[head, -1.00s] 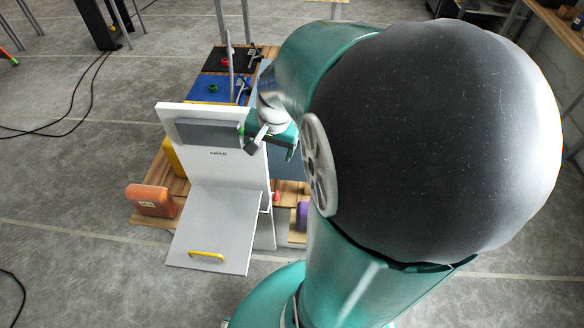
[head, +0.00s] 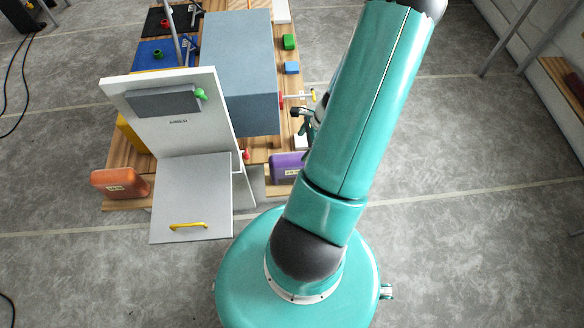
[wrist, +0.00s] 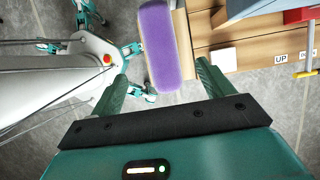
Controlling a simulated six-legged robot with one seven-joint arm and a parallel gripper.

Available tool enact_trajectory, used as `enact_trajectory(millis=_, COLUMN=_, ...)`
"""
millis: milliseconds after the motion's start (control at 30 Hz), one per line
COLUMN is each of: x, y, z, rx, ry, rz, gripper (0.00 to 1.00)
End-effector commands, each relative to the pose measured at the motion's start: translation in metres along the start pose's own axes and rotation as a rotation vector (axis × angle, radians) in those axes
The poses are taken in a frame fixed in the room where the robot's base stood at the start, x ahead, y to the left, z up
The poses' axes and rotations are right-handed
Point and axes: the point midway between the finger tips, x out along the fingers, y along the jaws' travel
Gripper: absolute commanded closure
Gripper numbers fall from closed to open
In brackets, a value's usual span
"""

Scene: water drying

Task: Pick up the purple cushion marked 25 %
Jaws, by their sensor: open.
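The purple cushion (head: 286,167) stands at the front edge of the wooden board, right of the white cabinet in the head view. My arm hides its right side, and I cannot read its marking. In the wrist view the purple cushion (wrist: 160,42) lies upright in the picture, ahead of the gap between my fingers. My gripper (wrist: 160,86) is open and empty, one finger to each side of the cushion's lower end in the picture. I cannot tell the remaining distance. In the head view my gripper (head: 304,120) shows small beside my arm, beyond the cushion.
The white cabinet (head: 190,145) has its door (head: 190,200) folded down, with a yellow handle. An orange cushion (head: 120,183) stands left. A large grey box (head: 238,60) stands behind. A white block (wrist: 223,59) and an "UP" label (wrist: 281,58) show beside the purple cushion.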

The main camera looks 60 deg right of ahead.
Motion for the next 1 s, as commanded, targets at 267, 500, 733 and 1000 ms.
enact_trajectory(millis=267, x=0.051, y=-0.001, z=0.003, rx=-0.006, ry=-0.002, rz=0.004, gripper=0.20)
enact_trajectory(millis=500, x=0.069, y=-0.002, z=0.003, rx=-0.005, ry=0.000, rz=0.001, gripper=0.20)
enact_trajectory(millis=733, x=0.099, y=-0.002, z=0.004, rx=-0.006, ry=-0.002, rz=0.003, gripper=0.20)
enact_trajectory(millis=1000, x=0.118, y=-0.002, z=0.003, rx=-0.006, ry=0.001, rz=0.000, gripper=0.20)
